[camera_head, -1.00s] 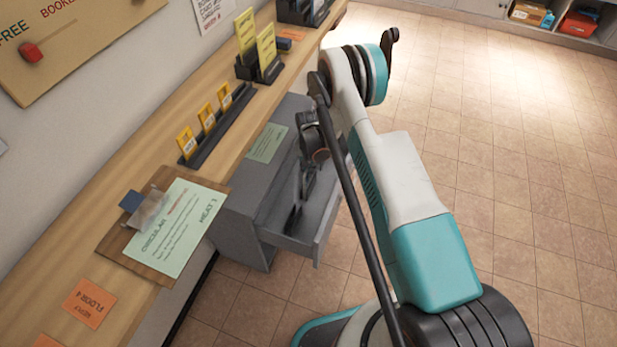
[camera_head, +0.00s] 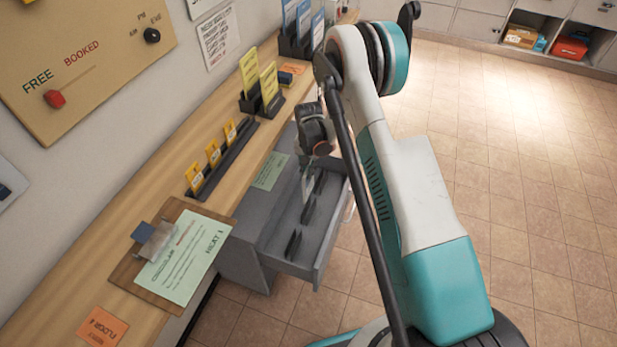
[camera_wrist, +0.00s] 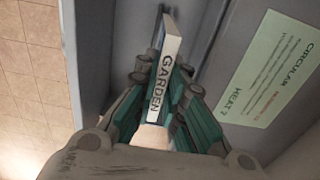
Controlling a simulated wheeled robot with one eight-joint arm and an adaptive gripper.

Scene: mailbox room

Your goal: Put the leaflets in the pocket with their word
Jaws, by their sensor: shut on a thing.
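My gripper (camera_wrist: 162,85) is shut on a white slab-like leaflet stack (camera_wrist: 170,50) in the wrist view. Its edge facing the camera reads GARDEN. In the head view my gripper (camera_head: 318,165) is over the open grey drawer (camera_head: 296,262), and the held stack is not clear there. Dark pieces (camera_head: 309,208) stand in a row in the drawer. Yellow leaflets stand in a dark holder (camera_head: 251,104) on the counter, and blue leaflets (camera_head: 303,22) stand in pockets farther back. Their words are too small to read.
The wooden counter (camera_head: 165,178) runs along the wall. It carries a clipboard with a green sheet (camera_head: 183,258), a rail of small yellow tags (camera_head: 213,156) and an orange card (camera_head: 97,327). Another green sheet (camera_wrist: 270,70) lies on the cabinet top beside the drawer. The tiled floor at right is clear.

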